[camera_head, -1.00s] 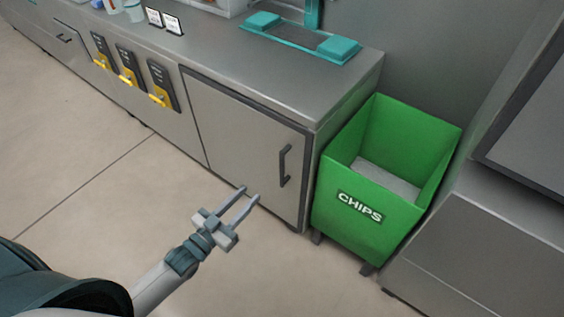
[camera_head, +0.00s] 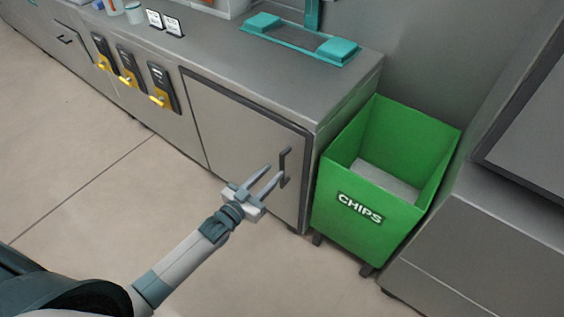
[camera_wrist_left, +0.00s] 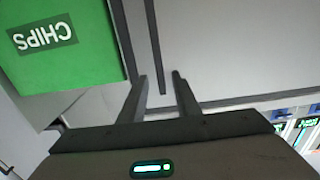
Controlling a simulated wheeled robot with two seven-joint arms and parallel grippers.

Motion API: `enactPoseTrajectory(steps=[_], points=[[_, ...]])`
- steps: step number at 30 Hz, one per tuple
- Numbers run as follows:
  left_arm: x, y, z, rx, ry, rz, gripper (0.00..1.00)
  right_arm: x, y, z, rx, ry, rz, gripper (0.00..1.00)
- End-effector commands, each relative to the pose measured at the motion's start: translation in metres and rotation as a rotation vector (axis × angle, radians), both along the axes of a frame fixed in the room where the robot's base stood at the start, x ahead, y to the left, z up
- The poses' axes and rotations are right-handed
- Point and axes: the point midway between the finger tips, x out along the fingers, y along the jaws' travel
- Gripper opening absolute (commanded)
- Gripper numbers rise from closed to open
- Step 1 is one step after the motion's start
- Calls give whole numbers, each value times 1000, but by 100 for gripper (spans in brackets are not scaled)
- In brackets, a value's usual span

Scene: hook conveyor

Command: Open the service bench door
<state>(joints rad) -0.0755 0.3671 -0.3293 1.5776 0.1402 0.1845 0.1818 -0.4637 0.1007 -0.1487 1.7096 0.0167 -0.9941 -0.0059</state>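The service bench door (camera_head: 235,135) is a grey panel with a dark frame, shut flush in the bench front. Its dark vertical bar handle (camera_head: 285,168) is near the door's right edge. My left gripper (camera_head: 274,171) is open and empty, its fingertips close to the handle in the head view. In the left wrist view the two fingers (camera_wrist_left: 160,80) are apart, and a dark bar that looks like the handle (camera_wrist_left: 153,45) lines up between them. Whether the fingers touch or straddle the handle cannot be told. My right gripper is not in view.
A green CHIPS bin (camera_head: 375,185) stands just right of the door; it also shows in the left wrist view (camera_wrist_left: 65,45). Several yellow-handled units (camera_head: 162,90) are on the bench front to the left. The floor (camera_head: 100,180) before the bench is clear.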

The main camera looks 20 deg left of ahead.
Motion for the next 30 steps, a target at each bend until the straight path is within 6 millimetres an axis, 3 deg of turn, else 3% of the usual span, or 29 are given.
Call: enactPoseTrajectory(steps=[3, 10, 24, 25, 28, 30], points=[[21, -7, 1, -1, -2, 0, 30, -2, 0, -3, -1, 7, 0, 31], [49, -18, 1, -1, -2, 0, 30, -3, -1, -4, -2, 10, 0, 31], [58, -21, 0, 0, 0, 0, 30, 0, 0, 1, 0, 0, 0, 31], [58, -21, 0, 0, 0, 0, 27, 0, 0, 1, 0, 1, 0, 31], [58, -21, 0, 0, 0, 0, 3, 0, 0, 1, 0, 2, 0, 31], [58, -21, 0, 0, 0, 0, 0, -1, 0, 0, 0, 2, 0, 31]])
